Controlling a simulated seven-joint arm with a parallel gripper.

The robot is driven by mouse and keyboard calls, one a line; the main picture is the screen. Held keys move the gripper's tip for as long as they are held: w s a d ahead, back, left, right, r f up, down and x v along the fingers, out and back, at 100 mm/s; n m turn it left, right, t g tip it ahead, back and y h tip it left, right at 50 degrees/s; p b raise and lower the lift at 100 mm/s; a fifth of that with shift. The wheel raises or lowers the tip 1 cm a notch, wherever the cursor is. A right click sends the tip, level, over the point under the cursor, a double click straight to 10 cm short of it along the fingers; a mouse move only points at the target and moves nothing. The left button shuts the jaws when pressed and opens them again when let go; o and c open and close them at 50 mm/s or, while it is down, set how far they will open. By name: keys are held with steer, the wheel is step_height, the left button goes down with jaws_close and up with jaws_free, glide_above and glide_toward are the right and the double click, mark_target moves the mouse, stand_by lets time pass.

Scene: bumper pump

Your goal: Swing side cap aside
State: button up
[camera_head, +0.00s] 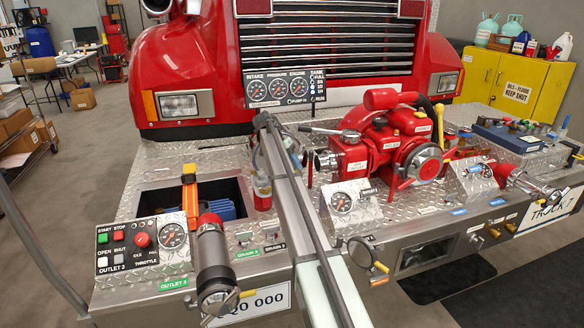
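The red pump (385,145) sits on the bumper deck. A silver round fitting (326,160) projects from its left side, and a silver round face (424,163) shows at its front right. Capped outlets also show at the front left (217,300) and right (547,194). No label shows which one is the side cap. My grey arm rises from the bottom centre, and its far end, which I take for my gripper (265,122), is left of the pump and apart from it. The fingers are too unclear to tell open from shut.
The outlet 3 control panel (140,244) stands at left, beside a deck recess (182,192). Gauge panels (285,88) stand behind, before the grille. A small gauge box (348,205) stands in front of the pump. A blue case (507,137) lies at right.

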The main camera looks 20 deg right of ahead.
steer(key=shift+s, duration=0.1)
steer(key=shift+s+d+n, duration=0.4)
steer(key=shift+s, duration=0.1)
steer(key=s+d+n+t+h, duration=0.1)
steer(key=s+d+n+t, duration=0.3)
steer(key=d+n, duration=0.3)
steer(key=v, duration=1.3)
steer(key=s+d+f+m, duration=0.1)
steer(key=d+f, duration=0.3)
steer(key=d, duration=0.4)
steer(key=s+d+f+m+t+y, duration=0.1)
steer(key=s+d+f, duration=0.3)
steer(key=d, duration=0.5)
steer(key=s+d+f+m, duration=0.1)
steer(key=s+d+f, duration=0.2)
steer(key=d, duration=0.6)
steer(key=shift+f+m+t+y, duration=0.4)
steer(key=shift+s+d+f, duration=0.2)
steer(key=shift+d, duration=0.2)
steer(key=shift+s+d+f, duration=0.2)
steer(key=shift+d, duration=0.25)
